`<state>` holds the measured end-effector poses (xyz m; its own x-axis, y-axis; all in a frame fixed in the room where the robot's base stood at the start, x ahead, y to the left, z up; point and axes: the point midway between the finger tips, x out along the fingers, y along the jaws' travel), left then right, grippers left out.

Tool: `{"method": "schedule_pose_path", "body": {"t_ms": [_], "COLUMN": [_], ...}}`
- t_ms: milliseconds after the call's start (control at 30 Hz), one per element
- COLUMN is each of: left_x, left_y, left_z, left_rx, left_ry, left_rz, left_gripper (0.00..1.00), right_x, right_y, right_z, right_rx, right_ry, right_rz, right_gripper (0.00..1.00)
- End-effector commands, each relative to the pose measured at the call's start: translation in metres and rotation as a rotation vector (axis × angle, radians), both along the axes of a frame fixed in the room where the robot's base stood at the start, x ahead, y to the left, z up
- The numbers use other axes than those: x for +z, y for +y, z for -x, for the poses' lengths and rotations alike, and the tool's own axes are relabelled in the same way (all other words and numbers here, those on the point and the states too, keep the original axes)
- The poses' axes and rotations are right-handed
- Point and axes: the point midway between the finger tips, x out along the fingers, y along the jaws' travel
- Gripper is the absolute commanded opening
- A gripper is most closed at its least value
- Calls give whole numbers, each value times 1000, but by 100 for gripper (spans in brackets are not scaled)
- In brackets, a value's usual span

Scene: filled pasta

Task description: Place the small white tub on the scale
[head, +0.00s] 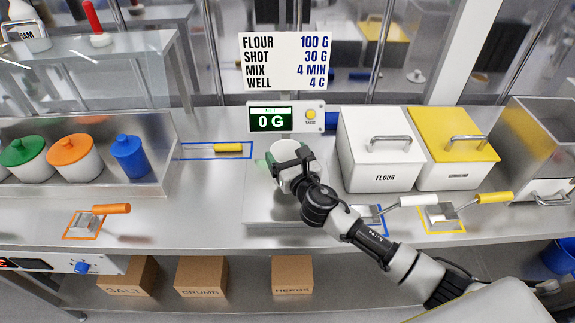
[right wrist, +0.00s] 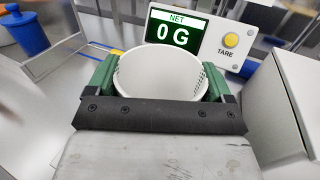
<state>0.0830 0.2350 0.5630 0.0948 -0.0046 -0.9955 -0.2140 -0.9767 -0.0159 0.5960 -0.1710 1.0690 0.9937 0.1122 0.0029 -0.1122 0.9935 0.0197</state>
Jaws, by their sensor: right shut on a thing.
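The small white tub (head: 289,148) is upright between the fingers of my right gripper (head: 288,168), which is shut on it. In the right wrist view the tub (right wrist: 158,70) is empty, with green finger pads on both sides of my right gripper (right wrist: 160,82). The scale (head: 262,207) has a flat steel plate below the tub. Its display (head: 271,120) reads 0 G, and it also shows in the right wrist view (right wrist: 178,30). I cannot tell whether the tub's base touches the plate. My left gripper is not in view.
A white flour bin (head: 377,150) and a yellow-lidded bin (head: 455,140) stand close right of the scale. Green, orange (head: 73,157) and blue lidded tubs are at left. Scoops lie on outlined spots (head: 82,225). The counter left of the scale is mostly clear.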

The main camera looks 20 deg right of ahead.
Motion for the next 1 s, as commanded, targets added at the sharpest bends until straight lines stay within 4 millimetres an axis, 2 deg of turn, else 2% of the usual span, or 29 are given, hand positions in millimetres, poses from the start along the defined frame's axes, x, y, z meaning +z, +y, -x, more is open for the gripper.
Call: {"method": "schedule_pose_path", "body": {"t_ms": [33,200,600,633,733,1000], "left_x": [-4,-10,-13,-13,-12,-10], "left_y": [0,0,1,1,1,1], "left_z": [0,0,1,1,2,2], "left_rx": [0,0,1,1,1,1], "left_ry": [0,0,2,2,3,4], "left_rz": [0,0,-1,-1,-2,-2], "left_gripper": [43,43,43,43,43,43], "right_x": [-12,-35,-39,-39,-38,-35], "right_y": [1,0,0,0,0,-1], "right_z": [1,1,1,1,1,1], "right_rx": [-1,-2,0,0,0,0], "right_ry": [7,5,3,3,3,3], "right_rz": [-1,-1,0,0,0,0], "right_gripper": [59,59,59,83,99,100]}}
